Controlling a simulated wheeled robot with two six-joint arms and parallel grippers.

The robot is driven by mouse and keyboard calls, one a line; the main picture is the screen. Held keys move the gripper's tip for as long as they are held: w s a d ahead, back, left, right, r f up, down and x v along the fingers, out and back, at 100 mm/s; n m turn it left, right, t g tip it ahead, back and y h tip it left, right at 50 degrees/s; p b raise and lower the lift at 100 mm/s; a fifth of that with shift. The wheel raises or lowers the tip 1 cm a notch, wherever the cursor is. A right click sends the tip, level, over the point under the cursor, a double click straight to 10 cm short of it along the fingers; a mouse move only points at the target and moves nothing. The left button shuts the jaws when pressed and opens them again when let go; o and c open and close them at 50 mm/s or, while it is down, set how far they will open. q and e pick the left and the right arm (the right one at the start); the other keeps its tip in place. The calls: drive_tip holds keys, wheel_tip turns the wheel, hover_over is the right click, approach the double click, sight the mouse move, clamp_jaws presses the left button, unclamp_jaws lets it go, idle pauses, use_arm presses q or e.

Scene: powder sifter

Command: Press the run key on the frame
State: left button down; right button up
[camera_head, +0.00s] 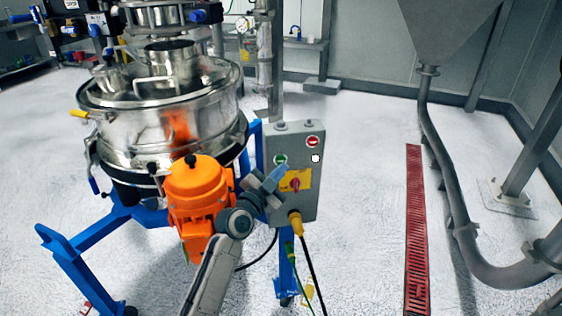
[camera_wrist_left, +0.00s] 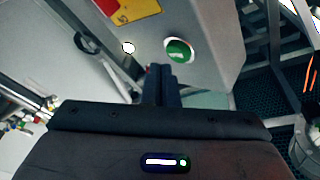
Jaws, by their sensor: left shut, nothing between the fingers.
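The grey control box (camera_head: 306,205) stands on the blue frame (camera_head: 82,250). On its face are a round green button (camera_head: 281,159), a red button (camera_head: 313,141), a small white lamp (camera_head: 315,158) and a yellow plate with a red rotary switch (camera_head: 295,183). My left gripper (camera_head: 280,172) is shut and empty, its tips in front of the box, just below the green button in the picture. In the left wrist view the green button (camera_wrist_left: 179,51) lies just beyond and right of the shut fingertips (camera_wrist_left: 161,70); contact cannot be told. My right gripper is out of view.
The steel sifter (camera_head: 165,130) with an orange motor (camera_head: 197,185) stands left of the box. A yellow cable plug (camera_head: 296,222) hangs under the box. A red floor grate (camera_head: 416,230) and a grey pipe (camera_head: 460,200) lie to the right, with free floor between.

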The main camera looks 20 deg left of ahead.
use_arm(q)
drive_tip(key=s, duration=0.1)
drive_tip(key=s+d, duration=0.1)
drive_tip(key=s, duration=0.1)
drive_tip(key=s+d, duration=0.1)
drive_tip(key=shift+s+d, duration=0.15)
drive_tip(key=shift+d, duration=0.1)
idle(0.8)
